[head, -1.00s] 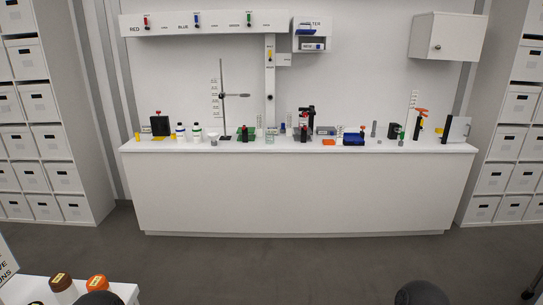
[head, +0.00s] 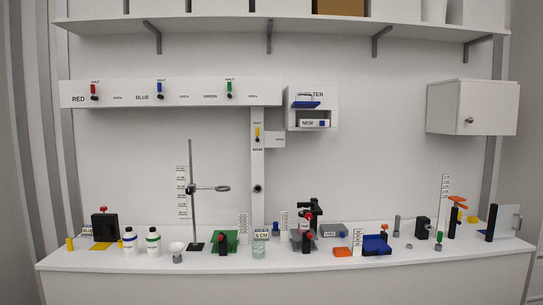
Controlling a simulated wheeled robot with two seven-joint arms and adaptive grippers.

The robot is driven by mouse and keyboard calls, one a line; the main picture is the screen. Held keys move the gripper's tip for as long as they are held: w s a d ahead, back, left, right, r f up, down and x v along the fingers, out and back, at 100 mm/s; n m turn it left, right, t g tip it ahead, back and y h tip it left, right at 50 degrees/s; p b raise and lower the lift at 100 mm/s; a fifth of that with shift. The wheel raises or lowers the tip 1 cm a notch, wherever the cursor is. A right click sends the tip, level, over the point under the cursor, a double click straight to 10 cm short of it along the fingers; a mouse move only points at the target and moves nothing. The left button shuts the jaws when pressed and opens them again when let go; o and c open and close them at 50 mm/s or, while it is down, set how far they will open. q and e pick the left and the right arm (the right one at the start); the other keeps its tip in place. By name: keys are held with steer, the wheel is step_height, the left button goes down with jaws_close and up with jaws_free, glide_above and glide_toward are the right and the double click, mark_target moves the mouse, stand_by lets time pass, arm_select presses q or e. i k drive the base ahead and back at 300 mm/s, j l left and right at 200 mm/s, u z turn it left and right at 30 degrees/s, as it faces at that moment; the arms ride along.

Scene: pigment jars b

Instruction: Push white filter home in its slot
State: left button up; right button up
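A white filter housing (head: 291,118) marked FILTER is fixed on the back wall, right of the coloured valve panel. A blue piece with a raised handle (head: 305,104) sits in its upper opening. Below it, a white block labelled NEW (head: 311,123) with a blue knob (head: 323,123) lies in the lower compartment. Whether either piece is fully seated is too small to tell. Neither of my grippers shows in the head view.
A white bench (head: 130,273) runs below, crowded with bottles, a ring stand (head: 191,200), clamps and a blue tray (head: 375,245). A white cabinet (head: 472,107) hangs right of the housing. A shelf (head: 330,24) spans above. The wall between housing and cabinet is clear.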

mark_target(313, 123)
steer(key=i+j+z, duration=0.2)
steer(key=i, duration=0.2)
steer(key=i+z, duration=0.2)
steer(key=i, duration=0.2)
steer(key=i+l, duration=0.15)
steer(key=i, duration=0.35)
